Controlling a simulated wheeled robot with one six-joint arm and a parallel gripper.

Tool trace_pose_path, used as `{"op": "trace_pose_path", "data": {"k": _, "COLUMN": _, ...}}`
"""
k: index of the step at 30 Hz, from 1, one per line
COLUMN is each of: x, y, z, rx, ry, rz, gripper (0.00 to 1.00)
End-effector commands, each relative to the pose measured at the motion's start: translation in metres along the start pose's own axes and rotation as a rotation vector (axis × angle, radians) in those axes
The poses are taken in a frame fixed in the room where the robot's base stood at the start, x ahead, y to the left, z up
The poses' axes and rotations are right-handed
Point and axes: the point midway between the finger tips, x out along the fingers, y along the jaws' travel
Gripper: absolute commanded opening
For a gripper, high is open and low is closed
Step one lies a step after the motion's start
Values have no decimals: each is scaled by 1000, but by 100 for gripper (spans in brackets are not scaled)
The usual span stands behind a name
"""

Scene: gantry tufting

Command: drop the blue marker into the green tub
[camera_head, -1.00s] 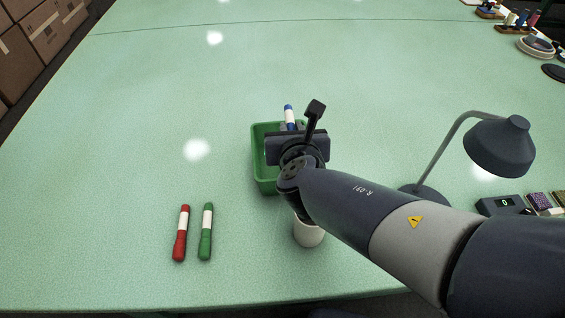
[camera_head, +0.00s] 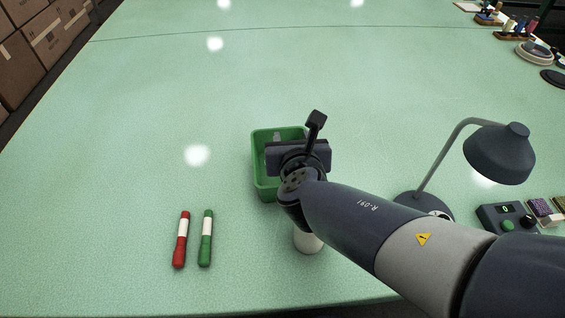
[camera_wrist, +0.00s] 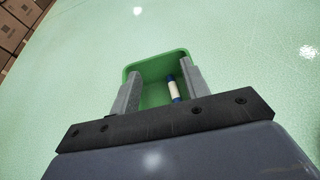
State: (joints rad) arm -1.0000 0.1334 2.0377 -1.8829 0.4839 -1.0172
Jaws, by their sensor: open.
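The green tub (camera_head: 262,178) stands on the table in the middle of the head view, partly hidden by my arm. It also shows in the wrist view (camera_wrist: 152,64). The blue marker (camera_wrist: 174,90), blue with a white band, lies inside the tub in the wrist view, near the right finger. In the head view the marker is hidden. My gripper (camera_wrist: 155,80) is open above the tub, its two grey fingers apart on either side. The marker appears apart from the fingers and below them. The fingertips are mostly hidden in the head view.
A red marker (camera_head: 181,240) and a green marker (camera_head: 206,238) lie left of the tub. A white cup (camera_head: 308,243) stands under my arm. A desk lamp (camera_head: 498,152) and a control box (camera_head: 507,218) stand at right. The table's left and far areas are clear.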

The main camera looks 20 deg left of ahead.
Motion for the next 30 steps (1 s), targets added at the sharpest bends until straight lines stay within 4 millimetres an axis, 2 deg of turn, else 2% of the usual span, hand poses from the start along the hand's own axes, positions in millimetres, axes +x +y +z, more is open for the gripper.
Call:
{"op": "trace_pose_path", "data": {"k": 9, "x": -59, "y": 2, "z": 4, "rx": 1, "ry": -2, "rz": 6, "gripper": 44}}
{"op": "trace_pose_path", "data": {"k": 15, "x": -87, "y": 1, "z": 2, "rx": 1, "ry": -1, "rz": 5, "gripper": 44}}
{"op": "trace_pose_path", "data": {"k": 21, "x": -98, "y": 0, "z": 0, "rx": 0, "ry": 1, "rz": 2, "gripper": 44}}
{"op": "trace_pose_path", "data": {"k": 30, "x": -97, "y": 0, "z": -1, "rx": 1, "ry": 1, "rz": 0, "gripper": 44}}
